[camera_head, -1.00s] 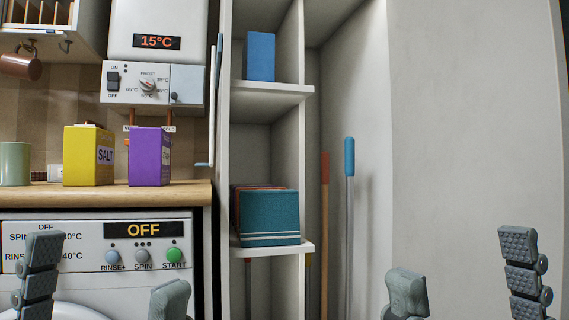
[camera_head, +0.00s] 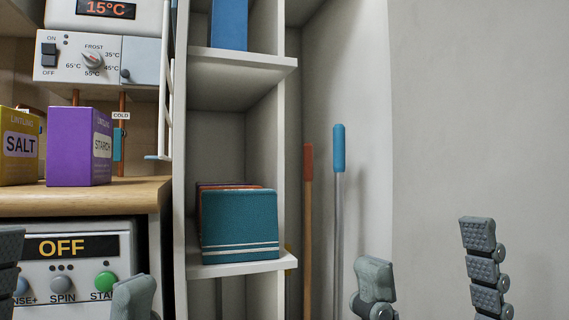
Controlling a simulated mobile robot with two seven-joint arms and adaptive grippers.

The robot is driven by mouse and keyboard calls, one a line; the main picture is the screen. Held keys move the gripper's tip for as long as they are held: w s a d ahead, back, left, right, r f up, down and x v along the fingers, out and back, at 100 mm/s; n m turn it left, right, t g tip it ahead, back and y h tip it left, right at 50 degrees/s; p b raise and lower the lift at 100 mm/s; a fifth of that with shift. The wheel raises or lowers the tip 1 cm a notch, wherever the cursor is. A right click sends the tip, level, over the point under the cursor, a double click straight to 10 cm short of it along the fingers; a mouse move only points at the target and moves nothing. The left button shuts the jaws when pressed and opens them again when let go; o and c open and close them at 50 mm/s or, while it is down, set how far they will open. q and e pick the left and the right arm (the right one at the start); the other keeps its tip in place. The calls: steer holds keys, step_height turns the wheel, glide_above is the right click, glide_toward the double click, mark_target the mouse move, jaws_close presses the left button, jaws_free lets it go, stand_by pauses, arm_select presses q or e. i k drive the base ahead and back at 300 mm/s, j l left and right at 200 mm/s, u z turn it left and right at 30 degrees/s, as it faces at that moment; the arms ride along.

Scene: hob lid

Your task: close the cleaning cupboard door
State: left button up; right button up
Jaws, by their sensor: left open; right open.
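The cleaning cupboard (camera_head: 180,200) stands open in the middle of the head view, with its shelves showing. A broad pale panel (camera_head: 480,110) at its right looks like the open door, seen from its inner face; no handle shows. My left gripper (camera_head: 72,285) is open and empty at the lower left, in front of the washing machine. My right gripper (camera_head: 430,282) is open and empty at the lower right, in front of the pale panel. I cannot tell whether it touches the panel.
A teal box (camera_head: 240,222) and a blue box (camera_head: 229,24) sit on the cupboard shelves. A red-topped handle (camera_head: 308,200) and a blue-topped handle (camera_head: 338,190) stand inside. The worktop (camera_head: 90,197) with salt and starch boxes and the washing machine (camera_head: 95,275) are at left.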

mark_target(480, 88)
steer(key=k+j+z, duration=0.4)
steer(key=k+z, duration=0.35)
steer(key=i+l, duration=0.25)
